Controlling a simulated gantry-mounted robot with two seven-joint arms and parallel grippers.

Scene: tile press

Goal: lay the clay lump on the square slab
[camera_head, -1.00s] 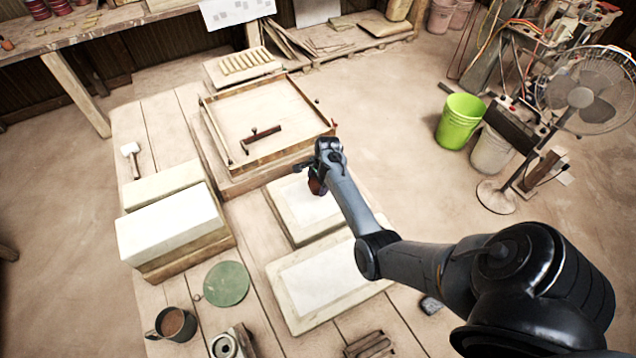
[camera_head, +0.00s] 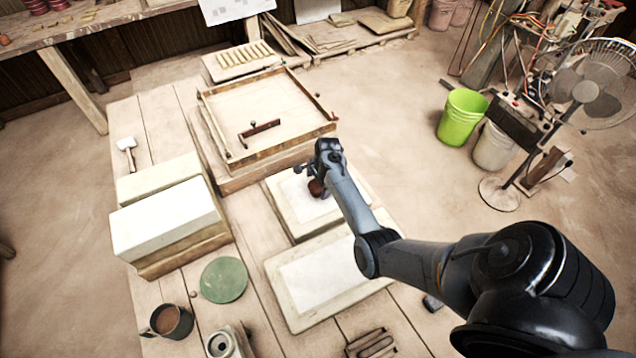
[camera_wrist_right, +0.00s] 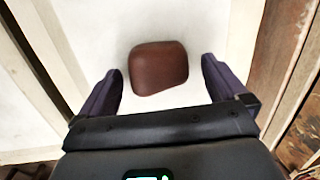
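The brown clay lump (camera_head: 317,188) rests on the white middle of the square slab (camera_head: 284,213), the farther of two pale slabs on the table. In the right wrist view the lump (camera_wrist_right: 158,68) lies on the white surface (camera_wrist_right: 200,25), with clear gaps to both fingers. My right gripper (camera_head: 312,176) is directly over the lump, with its fingers apart on either side; it also shows in the wrist view (camera_wrist_right: 162,66). In the head view it partly hides the lump. My left gripper is not in view.
A longer rectangular slab (camera_head: 278,293) lies in front. A wooden-framed tray (camera_head: 290,143) stands just behind the square slab. A white block (camera_head: 165,222), a green disc (camera_head: 224,280) and a mug (camera_head: 172,321) are at the left. My right arm reaches over the table's right side.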

